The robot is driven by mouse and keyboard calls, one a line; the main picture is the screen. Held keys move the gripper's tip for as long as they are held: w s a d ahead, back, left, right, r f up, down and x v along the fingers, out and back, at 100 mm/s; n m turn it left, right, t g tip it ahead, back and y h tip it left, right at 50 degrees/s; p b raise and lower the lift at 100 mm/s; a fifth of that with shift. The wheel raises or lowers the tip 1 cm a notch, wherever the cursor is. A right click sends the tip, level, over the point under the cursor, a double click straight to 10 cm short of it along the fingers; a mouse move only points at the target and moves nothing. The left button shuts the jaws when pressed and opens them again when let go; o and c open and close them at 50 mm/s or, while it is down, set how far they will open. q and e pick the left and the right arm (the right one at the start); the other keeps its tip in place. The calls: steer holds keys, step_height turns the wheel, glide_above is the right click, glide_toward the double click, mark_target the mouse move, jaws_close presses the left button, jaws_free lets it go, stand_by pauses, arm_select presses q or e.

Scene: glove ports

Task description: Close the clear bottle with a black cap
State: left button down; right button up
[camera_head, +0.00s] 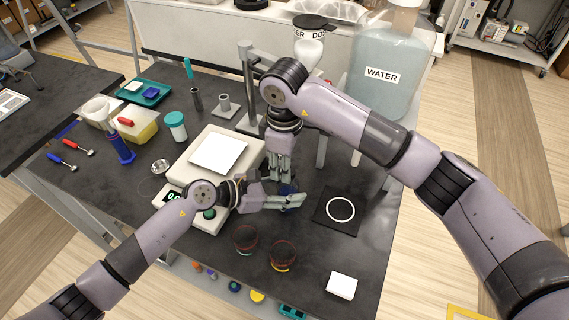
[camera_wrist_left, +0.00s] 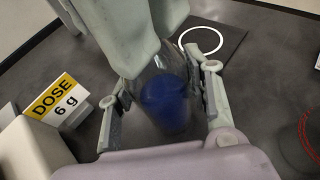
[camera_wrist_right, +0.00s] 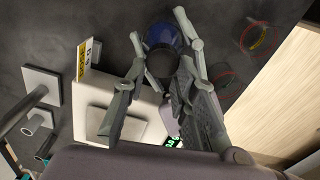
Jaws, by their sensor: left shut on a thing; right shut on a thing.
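The clear bottle with blue contents (camera_wrist_left: 165,98) stands between the fingers of my left gripper (camera_wrist_left: 160,105), which is shut on it. In the head view a little of the blue (camera_head: 287,189) shows between my left gripper (camera_head: 290,200) and my right gripper (camera_head: 281,178). In the right wrist view my right gripper (camera_wrist_right: 163,62) is shut on a dark round piece, which looks like the black cap (camera_wrist_right: 160,66), over the bottle (camera_wrist_right: 162,37). The right fingers hide the bottle's mouth in the left wrist view, so I cannot tell whether the cap touches it.
A black mat with a white ring (camera_head: 340,209) lies to the right. Two glass dishes (camera_head: 245,238) (camera_head: 283,256) and a white block (camera_head: 341,286) are near the front. A balance (camera_head: 218,153) and a metal stand (camera_head: 248,85) are left and behind.

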steer(key=shift+a+r, duration=0.1)
stand_by(0.7)
steer(key=o, duration=0.7)
steer(key=shift+c, duration=0.2)
steer(key=shift+r, duration=2.2)
steer(key=shift+c, duration=0.5)
